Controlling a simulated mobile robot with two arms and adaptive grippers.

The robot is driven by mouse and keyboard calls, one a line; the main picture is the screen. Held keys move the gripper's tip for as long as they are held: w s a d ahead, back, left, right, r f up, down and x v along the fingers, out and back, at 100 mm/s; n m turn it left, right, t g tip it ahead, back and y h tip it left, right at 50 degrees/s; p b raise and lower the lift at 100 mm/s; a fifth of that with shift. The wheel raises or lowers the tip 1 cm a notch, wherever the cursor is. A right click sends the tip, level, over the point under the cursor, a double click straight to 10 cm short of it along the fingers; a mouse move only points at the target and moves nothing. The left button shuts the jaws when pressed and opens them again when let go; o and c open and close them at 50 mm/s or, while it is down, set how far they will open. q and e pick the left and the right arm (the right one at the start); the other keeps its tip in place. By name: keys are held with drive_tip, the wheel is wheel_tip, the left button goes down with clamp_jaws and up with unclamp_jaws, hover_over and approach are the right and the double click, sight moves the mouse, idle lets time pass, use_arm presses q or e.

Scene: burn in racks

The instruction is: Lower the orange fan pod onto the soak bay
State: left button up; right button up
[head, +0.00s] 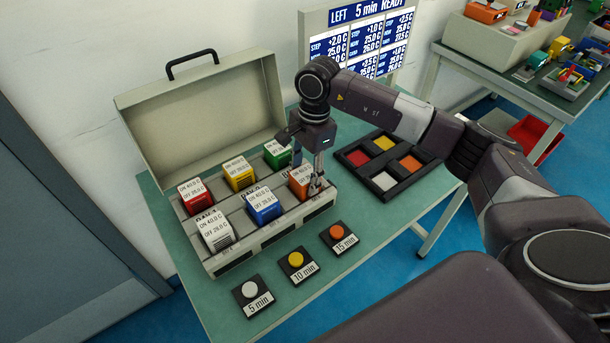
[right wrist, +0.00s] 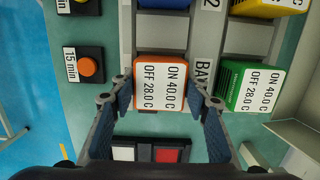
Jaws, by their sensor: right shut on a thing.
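The orange fan pod (head: 299,186) is at the right end of the front row of the grey soak rack (head: 243,238). It has a white top label with ON 40.0 C and OFF 28.0 C. My right gripper (head: 316,180) is shut on it from above, and in the right wrist view one finger is on each side of the orange pod (right wrist: 160,88). The pod is upright, over or in the end bay. Its underside and the bay floor are hidden, so I cannot tell whether it touches down. My left gripper is not in view.
White (head: 215,230), blue (head: 263,207), red (head: 195,195), yellow (head: 238,173) and green pods (head: 277,155) stand in the rack. The open lid (head: 200,110) rises behind. Timer buttons (head: 296,260) sit in front, and a black tray (head: 388,165) lies to the right.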

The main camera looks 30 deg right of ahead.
drive_tip(key=o, duration=1.4)
drive_tip(key=shift+r, duration=0.15)
wheel_tip(320, 180, up, 12)
drive_tip(key=d, duration=0.1)
drive_tip(key=shift+d, duration=0.2)
